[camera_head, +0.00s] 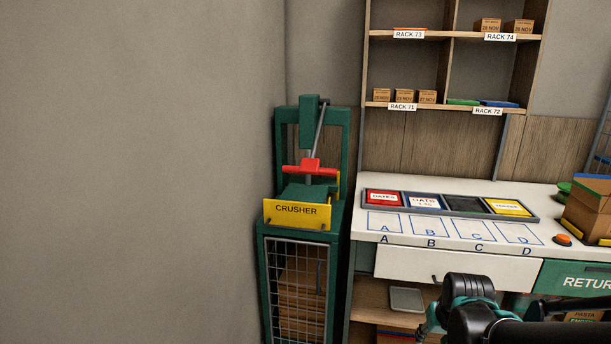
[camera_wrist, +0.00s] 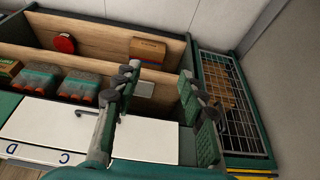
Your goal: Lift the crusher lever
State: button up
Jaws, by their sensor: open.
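The crusher (camera_head: 345,215) is a green frame machine left of the counter in the head view, with a yellow CRUSHER sign (camera_head: 296,212) on its front. A red crossbar (camera_head: 310,168) sits across its middle, and a slanted grey bar (camera_head: 320,125) rises above it. I cannot tell for sure which part is the lever. In the wrist view my gripper (camera_wrist: 158,80) is open with nothing between its fingers. The crusher's mesh cage (camera_wrist: 232,100) is to the right of the fingers there; the crossbar is not visible in that view.
The white counter (camera_head: 380,238) with lettered squares and a tray of cards (camera_head: 430,208) stands right of the crusher. Shelves with small boxes hang above. A bare grey wall is on the left. An orange button (camera_head: 563,239) and a brown box (camera_head: 588,210) are at the right.

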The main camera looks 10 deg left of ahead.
jog(key=shift+w, duration=0.1)
jog(key=shift+c, duration=1.1)
jog(key=w+n, duration=0.1)
jog(key=w+d+r+n+h, duration=0.1)
jog(key=w, duration=0.1)
jog(key=w+n+h, duration=0.1)
jog(key=shift+w+d+r+t, duration=0.25)
jog(key=shift+d+t, duration=0.15)
grip_shut()
jog(key=w+a+r+n+t+h, duration=0.25)
jog(key=w+r+n, duration=0.25)
jog(key=w+n, duration=0.3)
jog(key=w+a+r+n+t+h, duration=0.2)
jog(key=w+a+r+n+t, duration=0.3)
jog(key=w, duration=0.6)
jog(key=w+a+r+n+t+y, duration=0.1)
jog(key=a+r+n+t+y, duration=0.1)
jog(key=a+n, duration=0.4)
jog(key=w+a+r+n+t+y, duration=0.2)
jog(key=a+n, duration=0.5)
jog(key=a, duration=0.5)
jog(key=w+a+r+n+t+y, duration=0.2)
jog(key=a+n+t, duration=0.2)
jog(key=a+n, duration=0.3)
jog(key=shift+w+a+r, duration=0.15)
jog(key=shift+a+r, duration=0.25)
jog(key=shift+a, duration=0.6)
jog(key=shift+y, duration=0.25)
